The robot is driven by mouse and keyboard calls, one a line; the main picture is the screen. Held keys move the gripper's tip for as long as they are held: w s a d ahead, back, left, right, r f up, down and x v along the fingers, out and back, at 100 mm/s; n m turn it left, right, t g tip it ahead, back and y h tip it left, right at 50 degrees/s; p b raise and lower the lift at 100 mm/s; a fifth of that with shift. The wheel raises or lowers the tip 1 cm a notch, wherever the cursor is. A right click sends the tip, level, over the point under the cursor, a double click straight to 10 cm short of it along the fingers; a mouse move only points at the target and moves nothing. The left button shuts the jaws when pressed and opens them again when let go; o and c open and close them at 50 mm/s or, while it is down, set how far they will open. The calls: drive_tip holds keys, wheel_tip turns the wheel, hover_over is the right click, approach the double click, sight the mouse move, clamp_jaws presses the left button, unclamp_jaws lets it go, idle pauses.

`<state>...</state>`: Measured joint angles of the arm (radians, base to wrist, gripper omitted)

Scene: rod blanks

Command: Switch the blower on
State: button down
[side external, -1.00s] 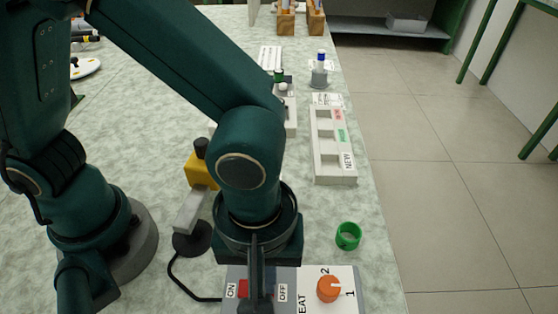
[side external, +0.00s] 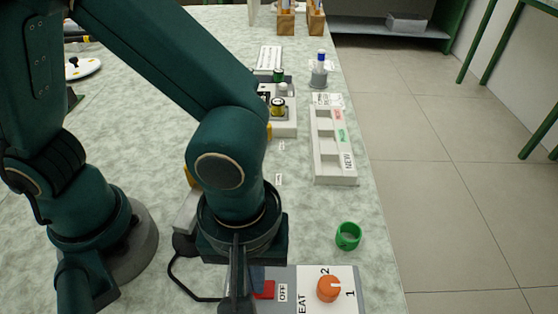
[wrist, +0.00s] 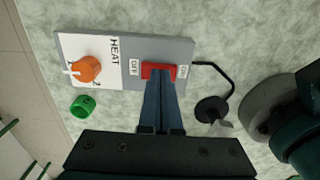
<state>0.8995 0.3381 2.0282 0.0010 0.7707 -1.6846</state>
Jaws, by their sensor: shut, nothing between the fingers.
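The control box (side external: 318,275) stands at the front edge of the side view, with an orange knob (side external: 328,289) marked HEAT, 1 and 2. Its red switch (side external: 264,289) lies between the OFF label (side external: 283,292) and the ON label, which my gripper hides in the side view. In the wrist view the red switch (wrist: 147,70), OFF label (wrist: 133,67) and ON label (wrist: 183,72) all show. My gripper (wrist: 160,84) is shut and empty, its fingertips overlapping the switch in that view. I cannot tell whether they touch it, or which way the switch is tipped.
A black cable (wrist: 222,72) runs from the box to a round black base (wrist: 211,109). A green ring (side external: 348,236) lies near the table's right edge. A pale slotted tray (side external: 335,170) marked NEW lies beyond it. Bottles and a white block stand farther back.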

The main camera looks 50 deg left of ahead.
idle(0.3)
wheel_tip(320, 180, up, 14)
idle(0.6)
drive_tip(key=shift+s+a, duration=0.35)
idle(0.3)
wheel_tip(320, 180, down, 14)
drive_tip(key=shift+f, duration=0.1)
idle(0.5)
